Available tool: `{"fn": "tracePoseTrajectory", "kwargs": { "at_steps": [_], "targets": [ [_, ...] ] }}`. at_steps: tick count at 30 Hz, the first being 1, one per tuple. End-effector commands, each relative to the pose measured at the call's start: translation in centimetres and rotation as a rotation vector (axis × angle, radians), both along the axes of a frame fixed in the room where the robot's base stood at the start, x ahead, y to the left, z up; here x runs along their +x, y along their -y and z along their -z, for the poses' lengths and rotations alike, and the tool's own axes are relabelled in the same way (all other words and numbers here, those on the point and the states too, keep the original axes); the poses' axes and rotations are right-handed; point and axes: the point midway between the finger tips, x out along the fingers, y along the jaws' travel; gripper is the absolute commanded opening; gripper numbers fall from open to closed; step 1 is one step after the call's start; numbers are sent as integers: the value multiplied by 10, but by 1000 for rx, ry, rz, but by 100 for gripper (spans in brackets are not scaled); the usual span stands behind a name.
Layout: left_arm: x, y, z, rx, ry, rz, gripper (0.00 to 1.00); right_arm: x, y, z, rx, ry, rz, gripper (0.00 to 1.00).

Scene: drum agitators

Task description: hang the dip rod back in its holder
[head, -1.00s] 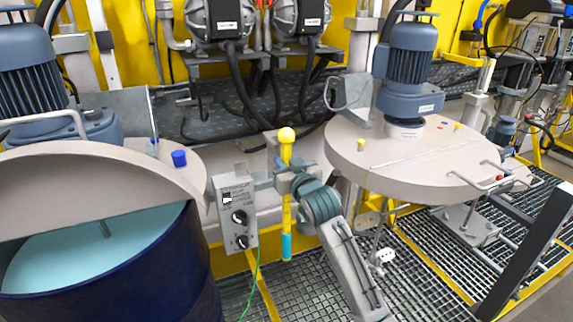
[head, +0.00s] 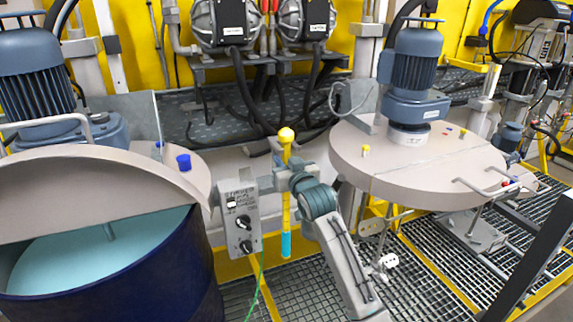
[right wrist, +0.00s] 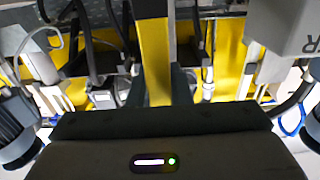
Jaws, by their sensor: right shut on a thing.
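The dip rod (head: 286,212) is a thin yellow rod with a yellow ball on top and a cyan lower end. It hangs about upright near the middle of the head view. My right gripper (head: 288,182) is shut around its upper part, below the ball. In the right wrist view the rod (right wrist: 155,60) runs up as a yellow bar from between the fingers. A small pale bracket (head: 274,146) shows just behind the rod top; I cannot tell whether it is the holder or whether the rod touches it. My left gripper is not in view.
A grey control box (head: 239,219) with knobs stands just left of the rod. A dark blue drum (head: 160,270) with a half-open lid is at the left. A round beige lid (head: 400,165) with a blue motor (head: 415,65) is at the right. Grating (head: 320,290) lies below.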

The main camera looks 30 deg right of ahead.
Motion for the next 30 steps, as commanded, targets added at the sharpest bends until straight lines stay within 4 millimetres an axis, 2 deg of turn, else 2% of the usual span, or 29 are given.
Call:
{"fn": "tracePoseTrajectory", "kwargs": {
  "at_steps": [7, 30],
  "targets": [
    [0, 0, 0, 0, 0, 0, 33, 9, 0, -1, 0, 2, 0, 0],
    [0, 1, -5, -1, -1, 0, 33, 10, 1, 0, -1, 2, 0, 0]
  ]
}}
